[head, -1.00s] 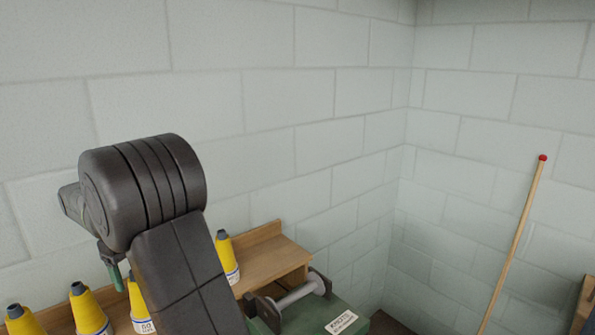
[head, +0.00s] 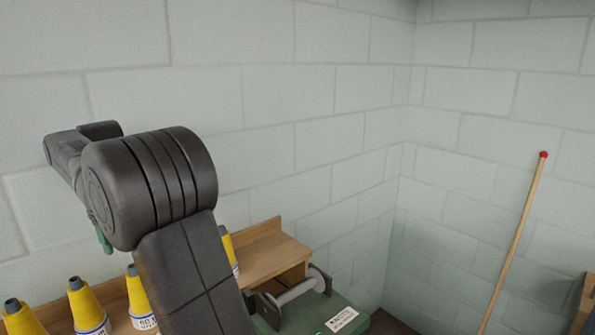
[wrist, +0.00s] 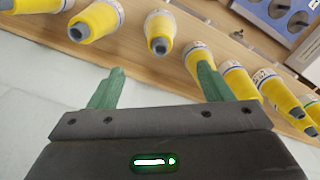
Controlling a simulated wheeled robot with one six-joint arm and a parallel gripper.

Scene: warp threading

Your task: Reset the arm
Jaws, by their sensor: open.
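My gripper (wrist: 160,88) is open in the wrist view, its two green fingers spread wide apart with nothing between them. Several yellow thread cones stand on a wooden shelf beyond the fingers; one cone (wrist: 162,30) shows just past the gap. In the head view my dark arm rises at the left in front of the cones, with a green finger (head: 103,238) hanging at its far left. The rest of the gripper is hidden behind the arm there.
The wooden shelf (head: 262,262) carries yellow cones (head: 88,305). A green box with a grey roller (head: 297,291) and a label stands beside it. A red-tipped wooden stick (head: 522,225) leans at the right wall. Bare block walls (head: 300,100) surround.

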